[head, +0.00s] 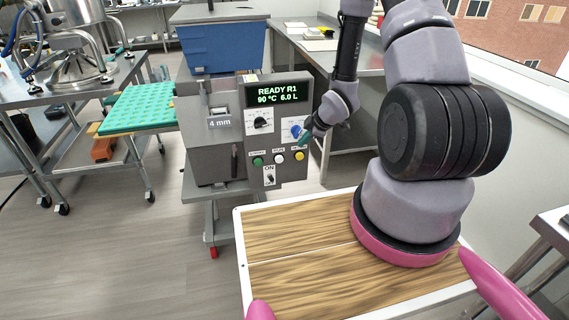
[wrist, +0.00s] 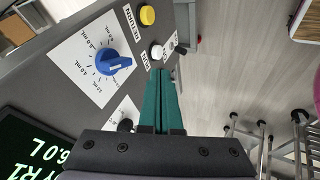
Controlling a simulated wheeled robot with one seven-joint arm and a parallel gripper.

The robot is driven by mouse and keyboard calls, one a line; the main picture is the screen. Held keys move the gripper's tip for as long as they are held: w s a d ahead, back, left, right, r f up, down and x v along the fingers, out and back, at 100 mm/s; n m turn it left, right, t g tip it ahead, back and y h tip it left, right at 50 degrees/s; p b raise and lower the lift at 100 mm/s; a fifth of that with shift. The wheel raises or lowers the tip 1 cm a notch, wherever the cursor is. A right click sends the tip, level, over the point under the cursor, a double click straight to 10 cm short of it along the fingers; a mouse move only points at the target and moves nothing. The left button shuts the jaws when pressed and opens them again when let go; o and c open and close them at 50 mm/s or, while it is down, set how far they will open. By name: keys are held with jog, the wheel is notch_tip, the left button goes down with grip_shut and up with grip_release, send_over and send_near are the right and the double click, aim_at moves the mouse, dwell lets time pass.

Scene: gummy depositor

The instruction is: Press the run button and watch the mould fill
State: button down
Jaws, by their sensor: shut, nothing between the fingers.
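The depositor's grey control panel (head: 290,172) faces me; its display (head: 273,94) reads "READY R1", "90 °C 6.0 L". A white button (head: 279,157) sits between a green button (head: 255,161) and a yellow button (head: 299,155). In the wrist view the white button (wrist: 156,51) has a "RUN" label beside it, and the yellow button (wrist: 147,15) a "RETURN" label. My gripper (head: 303,139) is shut and empty in front of the panel, near the blue knob. Its green fingertips (wrist: 160,73) appear close to the white button; I cannot tell any contact. The green mould (head: 140,107) lies left of the depositor.
The blue knob (wrist: 112,62) with its mL scale is beside my fingers. An ON switch (head: 269,179) is under the buttons, and a black dial (head: 260,123) is under the display. A wood-topped surface (head: 300,270) lies in front; floor at left is clear.

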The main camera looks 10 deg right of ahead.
aim_at(283, 160)
jog(key=shift+n+y, duration=0.5)
jog(key=shift+n, duration=0.2)
jog(key=s+f, duration=0.1)
jog(key=a+f, duration=0.1)
jog(key=s+f, duration=0.1)
jog(key=f, duration=0.1)
jog(key=shift+s+a, duration=0.3)
jog(key=shift+a, duration=0.1)
jog(key=w+a+f, duration=0.1)
jog(key=w+f, duration=0.1)
jog(key=w, duration=0.1)
jog(key=w+a+f, duration=0.1)
jog(key=w+f, duration=0.1)
jog(key=f, duration=0.1)
jog(key=w+a+f, duration=0.1)
jog(key=w+f, duration=0.2)
jog(key=shift+w+a, duration=0.35)
jog(key=shift+a, duration=0.05)
